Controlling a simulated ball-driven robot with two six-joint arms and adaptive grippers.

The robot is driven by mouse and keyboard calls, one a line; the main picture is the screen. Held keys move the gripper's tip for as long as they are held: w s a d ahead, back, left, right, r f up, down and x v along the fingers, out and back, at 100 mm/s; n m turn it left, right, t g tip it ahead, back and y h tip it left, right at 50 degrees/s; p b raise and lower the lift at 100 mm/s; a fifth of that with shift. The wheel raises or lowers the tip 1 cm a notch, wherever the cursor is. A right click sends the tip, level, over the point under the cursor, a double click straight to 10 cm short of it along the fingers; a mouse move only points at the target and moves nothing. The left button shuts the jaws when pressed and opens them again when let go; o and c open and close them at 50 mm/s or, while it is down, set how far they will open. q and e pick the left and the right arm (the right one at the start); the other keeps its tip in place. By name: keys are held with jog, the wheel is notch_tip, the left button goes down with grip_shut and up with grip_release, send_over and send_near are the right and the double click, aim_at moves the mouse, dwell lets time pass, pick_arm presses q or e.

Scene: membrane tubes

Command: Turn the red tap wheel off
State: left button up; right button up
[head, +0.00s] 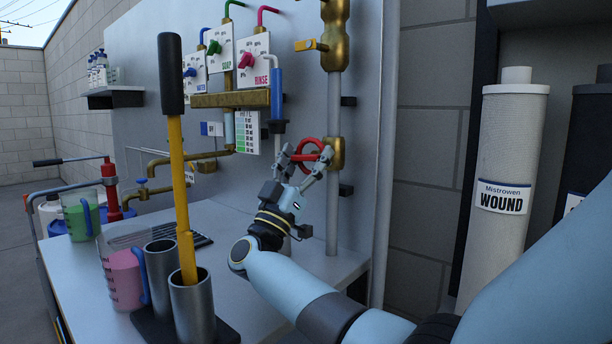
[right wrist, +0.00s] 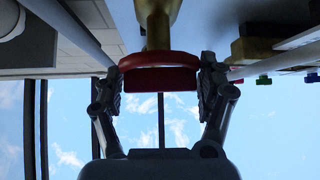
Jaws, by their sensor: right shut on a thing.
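The red tap wheel (head: 308,150) sits on a brass valve (head: 336,154) on the vertical grey pipe at the right end of the panel. My right gripper (head: 307,160) reaches up to it from below, with a finger on either side of the wheel. In the right wrist view the red wheel (right wrist: 158,70) lies between the two fingers (right wrist: 160,88), which touch its rim at left and right. The brass valve body (right wrist: 157,25) shows beyond the wheel. My left gripper is not in view.
A tall stick with a yellow shaft (head: 180,190) stands in a metal cup (head: 192,308) at the front. Jugs of pink (head: 124,280) and green (head: 80,218) liquid stand at left. A white "WOUND" cylinder (head: 507,160) is at right. Bare bench top lies below my right arm.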

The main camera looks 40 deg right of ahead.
jog(key=shift+f+m+g+b, duration=0.15)
jog(key=shift+m+g+b, duration=0.6)
jog(key=shift+m+g, duration=0.85)
jog(key=o, duration=1)
